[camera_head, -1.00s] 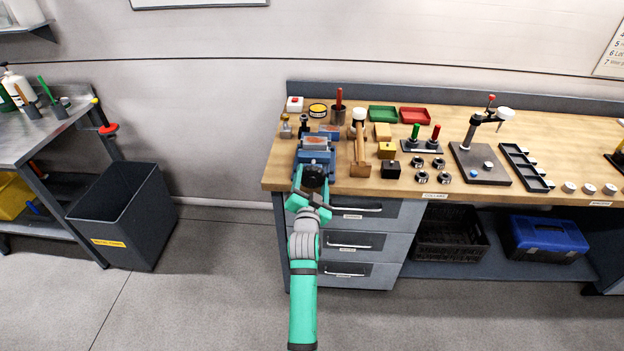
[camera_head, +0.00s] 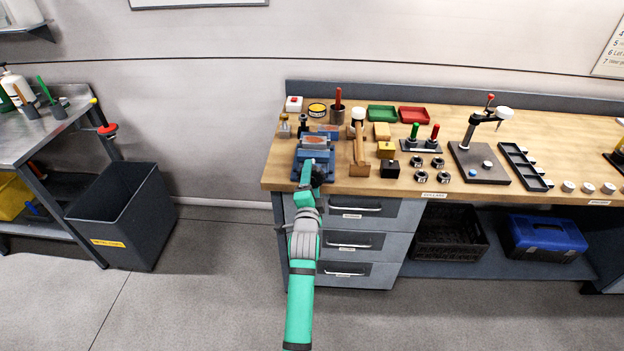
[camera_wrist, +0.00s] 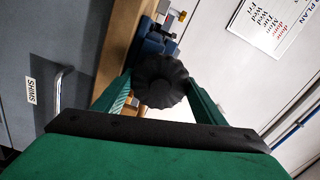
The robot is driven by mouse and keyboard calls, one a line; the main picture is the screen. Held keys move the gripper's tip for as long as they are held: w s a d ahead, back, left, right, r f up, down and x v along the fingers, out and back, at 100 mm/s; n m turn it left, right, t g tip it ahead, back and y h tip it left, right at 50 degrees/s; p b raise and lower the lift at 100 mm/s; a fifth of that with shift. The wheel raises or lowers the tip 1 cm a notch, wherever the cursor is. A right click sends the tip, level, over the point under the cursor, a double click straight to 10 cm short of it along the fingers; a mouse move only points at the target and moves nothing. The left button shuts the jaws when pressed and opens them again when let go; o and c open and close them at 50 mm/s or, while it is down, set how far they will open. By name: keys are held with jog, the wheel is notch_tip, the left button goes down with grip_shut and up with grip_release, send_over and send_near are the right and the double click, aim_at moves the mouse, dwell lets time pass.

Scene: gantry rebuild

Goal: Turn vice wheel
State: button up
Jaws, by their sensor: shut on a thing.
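The blue vice (camera_head: 315,155) stands at the left front edge of the wooden workbench. Its black lobed wheel (camera_wrist: 160,81) faces me in the wrist view, between the two green fingers of my gripper (camera_wrist: 158,92). My gripper (camera_head: 313,178) is shut on the wheel, one finger on each side of it. In the head view the wheel is mostly hidden behind the gripper. In the wrist view the camera is rolled, so the bench edge runs steeply and the blue vice body (camera_wrist: 152,48) shows behind the wheel.
Several small parts, blocks and trays cover the bench behind and to the right. Drawers with bar handles (camera_head: 352,240) are below the vice. A grey bin (camera_head: 125,215) stands on the floor at left.

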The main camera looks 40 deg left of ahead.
jog(key=shift+d+f, duration=0.1)
jog(key=shift+f, duration=0.05)
dwell(0.4)
jog(key=o, duration=1)
jog(key=shift+w, duration=0.1)
jog(key=shift+o, duration=0.2)
jog(key=shift+s, duration=0.2)
jog(key=v, duration=1)
jog(key=shift+s, duration=0.25)
jog(key=shift+d, duration=0.1)
